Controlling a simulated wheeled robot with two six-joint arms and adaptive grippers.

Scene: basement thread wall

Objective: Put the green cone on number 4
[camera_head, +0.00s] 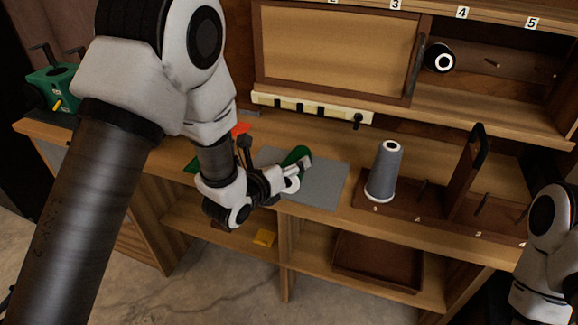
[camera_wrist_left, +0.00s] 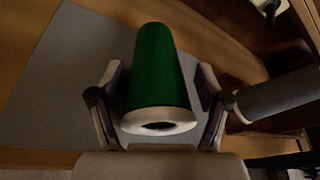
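The green cone (camera_head: 296,158) lies on its side on the grey mat (camera_head: 322,184), its pale ring-shaped base towards my left gripper (camera_head: 283,182). In the left wrist view the green cone (camera_wrist_left: 157,70) lies between the two fingers of the gripper (camera_wrist_left: 159,90). Gaps show between fingertips and cone, so the gripper looks open around it. A label 4 (camera_head: 462,13) is on the upper shelf edge. The small labels on the lower peg rack (camera_head: 445,222) are hard to read. My right gripper is out of view; only part of that arm shows at lower right.
A grey cone (camera_head: 385,170) stands on the rack's left end; bare pegs (camera_head: 482,204) and an upright wooden divider (camera_head: 466,172) are to its right. A black spool (camera_head: 439,58) is on the upper wall. A green machine (camera_head: 50,88) stands at far left.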

